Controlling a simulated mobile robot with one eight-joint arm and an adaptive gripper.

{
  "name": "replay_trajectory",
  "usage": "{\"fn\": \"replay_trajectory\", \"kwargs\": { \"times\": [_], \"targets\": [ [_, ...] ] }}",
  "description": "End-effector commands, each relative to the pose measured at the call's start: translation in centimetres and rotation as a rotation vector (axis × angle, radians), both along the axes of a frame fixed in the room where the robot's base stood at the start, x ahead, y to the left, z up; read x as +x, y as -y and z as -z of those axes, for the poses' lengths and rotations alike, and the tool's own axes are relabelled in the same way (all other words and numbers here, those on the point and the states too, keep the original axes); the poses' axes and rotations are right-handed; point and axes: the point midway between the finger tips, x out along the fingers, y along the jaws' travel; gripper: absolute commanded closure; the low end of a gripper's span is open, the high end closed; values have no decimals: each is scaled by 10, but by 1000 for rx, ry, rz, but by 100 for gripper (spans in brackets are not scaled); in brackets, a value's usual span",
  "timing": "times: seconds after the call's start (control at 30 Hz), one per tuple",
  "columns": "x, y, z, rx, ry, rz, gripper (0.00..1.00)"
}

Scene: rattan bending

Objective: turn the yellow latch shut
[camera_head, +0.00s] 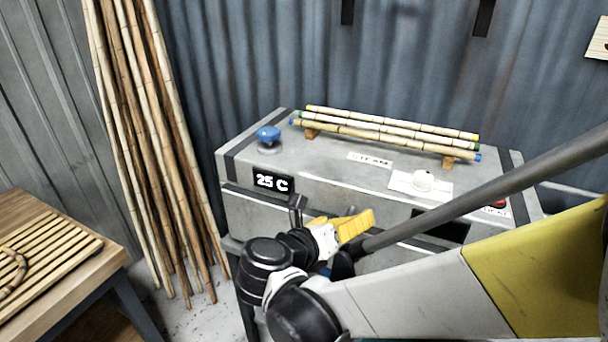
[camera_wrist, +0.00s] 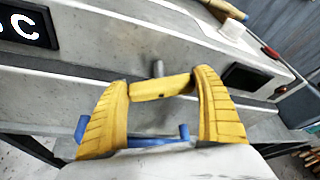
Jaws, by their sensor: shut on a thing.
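The yellow latch (camera_wrist: 162,88) is a short bar on the front of the grey steam box, lying nearly level in the wrist view, with a grey pin behind it. My gripper (camera_wrist: 163,82) has one yellow ribbed finger at each end of the bar and is shut on it. In the head view my gripper (camera_head: 350,224) is at the front of the box, below the lid. There its yellow fingers and my arm make the latch hard to tell apart. Blue parts (camera_wrist: 155,140) show between the fingers near the palm.
Tall poles (camera_head: 160,150) lean at left beside a wooden table (camera_head: 110,262).

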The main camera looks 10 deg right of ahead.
Motion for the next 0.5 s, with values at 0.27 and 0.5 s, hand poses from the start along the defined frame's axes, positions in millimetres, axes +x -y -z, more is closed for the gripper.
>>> {"fn": "replay_trajectory", "kwargs": {
  "times": [0.27, 0.5],
  "targets": [
    [0, 0, 0, -12, -8, -1, 52],
    [0, 0, 0, -10, -7, -1, 3]
  ]
}}
